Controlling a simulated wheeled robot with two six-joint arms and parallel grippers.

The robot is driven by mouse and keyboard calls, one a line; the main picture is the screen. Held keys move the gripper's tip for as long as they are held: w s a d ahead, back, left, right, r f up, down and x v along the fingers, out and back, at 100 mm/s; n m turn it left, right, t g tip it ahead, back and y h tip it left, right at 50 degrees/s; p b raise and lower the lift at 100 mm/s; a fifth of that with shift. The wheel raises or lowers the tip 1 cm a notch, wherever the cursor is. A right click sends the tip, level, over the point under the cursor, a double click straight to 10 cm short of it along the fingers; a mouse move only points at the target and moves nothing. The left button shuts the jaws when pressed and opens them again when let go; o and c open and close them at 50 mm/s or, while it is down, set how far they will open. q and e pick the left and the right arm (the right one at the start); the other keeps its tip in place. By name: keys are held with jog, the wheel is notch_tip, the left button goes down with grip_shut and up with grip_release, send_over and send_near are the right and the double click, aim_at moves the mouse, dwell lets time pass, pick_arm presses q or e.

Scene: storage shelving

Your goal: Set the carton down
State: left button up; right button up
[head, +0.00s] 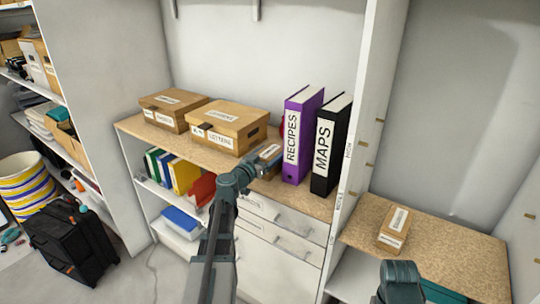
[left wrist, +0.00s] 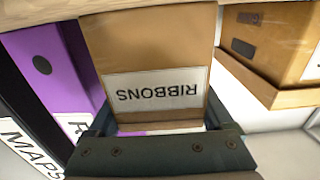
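The carton is a small brown box labelled "RIBBONS" (left wrist: 158,45). In the left wrist view it appears upside down between my two fingers, which press close to its sides. In the head view the carton (head: 270,152) is partly hidden by my left gripper (head: 261,165). It is over the front of the speckled shelf top (head: 308,199), between the larger "LETTERS" carton and the purple binder. I cannot tell whether its underside touches the shelf. My right gripper is not in view; only a teal part of my right arm shows at the bottom.
The "LETTERS" carton (head: 228,125) and another carton (head: 172,110) stand left. The purple "RECIPES" binder (head: 301,134) and black "MAPS" binder (head: 329,147) stand right, before an upright panel (head: 365,110). Another small carton (head: 394,229) lies on the right-hand shelf, with bare room around it.

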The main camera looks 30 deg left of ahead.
pick_arm(q)
jog(key=shift+o, duration=1.1)
jog(key=shift+r, duration=0.1)
jog(key=shift+r+p, duration=0.2)
jog(key=shift+p, duration=0.15)
jog(key=s, duration=1.2)
jog(key=shift+a+f, duration=0.15)
jog(key=shift+a, duration=0.3)
